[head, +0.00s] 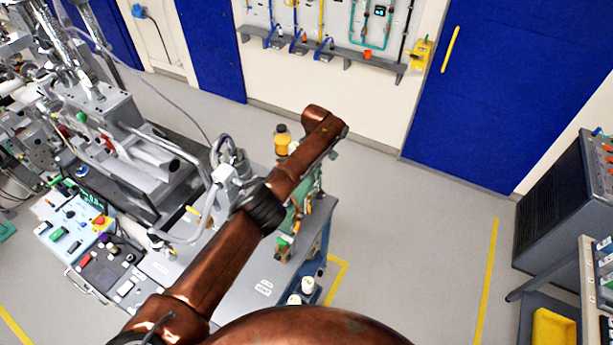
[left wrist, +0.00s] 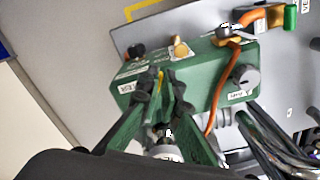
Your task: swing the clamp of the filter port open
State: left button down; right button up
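In the left wrist view a green box (left wrist: 212,78) with small white labels, a grey knob and an orange hose stands on the grey bench. My left gripper (left wrist: 162,98) is close against its near side, towards the end whose label seems to end in "TER". The fingers lean together with a narrow gap. A small yellow part (left wrist: 161,82) shows between the tips. I cannot tell whether it is the clamp, or whether the fingers grip it. In the head view the green box (head: 284,244) is partly hidden behind my brown left arm, which also hides the gripper. My right gripper is out of view.
Braided metal hoses (left wrist: 270,135) run close to the gripper at lower right. An amber bottle with a dark cap (head: 282,140) stands beyond the arm. Beamline equipment (head: 150,150) fills the left. The floor (head: 420,220) right of the bench is clear.

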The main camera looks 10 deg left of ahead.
pick_arm(q)
jog(key=shift+w+d+n+b, duration=0.3)
jog(key=shift+w+d+n, duration=0.2)
jog(key=shift+n, duration=0.4)
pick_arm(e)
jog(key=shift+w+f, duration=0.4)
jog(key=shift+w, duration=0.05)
pick_arm(q)
jog(key=shift+w+r, duration=0.15)
jog(key=c, duration=2.2)
grip_release()
jog(key=shift+o, duration=0.2)
notch_tip(320, 180, up, 12)
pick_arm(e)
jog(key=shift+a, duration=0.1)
